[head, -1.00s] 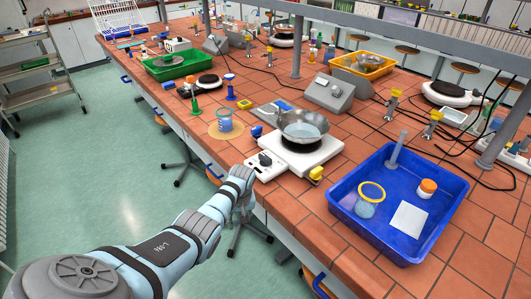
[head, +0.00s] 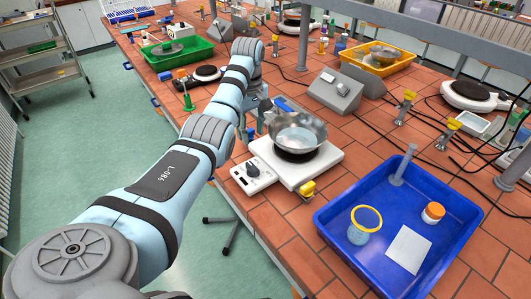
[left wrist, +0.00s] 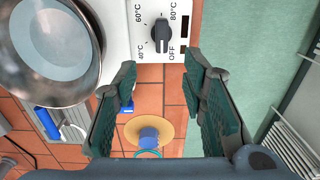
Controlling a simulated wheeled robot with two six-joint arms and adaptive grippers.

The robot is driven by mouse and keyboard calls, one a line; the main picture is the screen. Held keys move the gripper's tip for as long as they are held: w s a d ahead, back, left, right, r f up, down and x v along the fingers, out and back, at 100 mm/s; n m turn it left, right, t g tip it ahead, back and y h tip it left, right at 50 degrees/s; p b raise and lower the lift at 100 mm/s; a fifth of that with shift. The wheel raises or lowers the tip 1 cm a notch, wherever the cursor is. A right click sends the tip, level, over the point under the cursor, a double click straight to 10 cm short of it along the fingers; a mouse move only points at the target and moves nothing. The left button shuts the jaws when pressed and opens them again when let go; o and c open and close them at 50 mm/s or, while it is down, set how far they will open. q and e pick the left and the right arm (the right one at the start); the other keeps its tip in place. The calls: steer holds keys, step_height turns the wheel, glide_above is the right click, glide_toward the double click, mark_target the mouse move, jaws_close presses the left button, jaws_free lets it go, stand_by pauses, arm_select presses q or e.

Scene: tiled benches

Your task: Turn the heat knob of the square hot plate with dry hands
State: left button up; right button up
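The square white hot plate (head: 310,172) stands near the bench's front edge, with a metal pan (head: 297,132) of clear liquid on its dark round plate. Its black heat knob (head: 253,169) is on the front panel. In the left wrist view the knob (left wrist: 161,38) stands among the marks 40, 60, 80 °C and OFF; I cannot tell its exact setting. My left gripper (head: 256,108) is beyond the panel, partly hidden by my arm. In the wrist view its green fingers (left wrist: 160,68) are open and empty, apart from the knob. My right gripper is not in view.
A blue tray (head: 330,232) with a jar, beaker and paper stands right of the hot plate. A yellow-topped gas tap (head: 307,188) is beside the hot plate's front corner.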

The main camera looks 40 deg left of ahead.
arm_select(q)
steer(key=w+f, duration=0.1)
glide_above(252, 166)
steer(key=f, duration=0.5)
steer(key=f+b, duration=0.1)
steer(key=f, duration=0.2)
steer(key=shift+s+f, duration=0.25)
steer(key=shift+s, duration=0.15)
steer(key=f, duration=0.2)
steer(key=w+f+b, duration=0.1)
steer(key=f, duration=0.1)
steer(key=shift+w+f, duration=0.1)
steer(key=shift+f, duration=0.2)
steer(key=shift+r, duration=0.1)
steer(key=shift+s, duration=0.25)
steer(key=c, duration=0.3)
steer(key=shift+d, duration=0.1)
jaws_close()
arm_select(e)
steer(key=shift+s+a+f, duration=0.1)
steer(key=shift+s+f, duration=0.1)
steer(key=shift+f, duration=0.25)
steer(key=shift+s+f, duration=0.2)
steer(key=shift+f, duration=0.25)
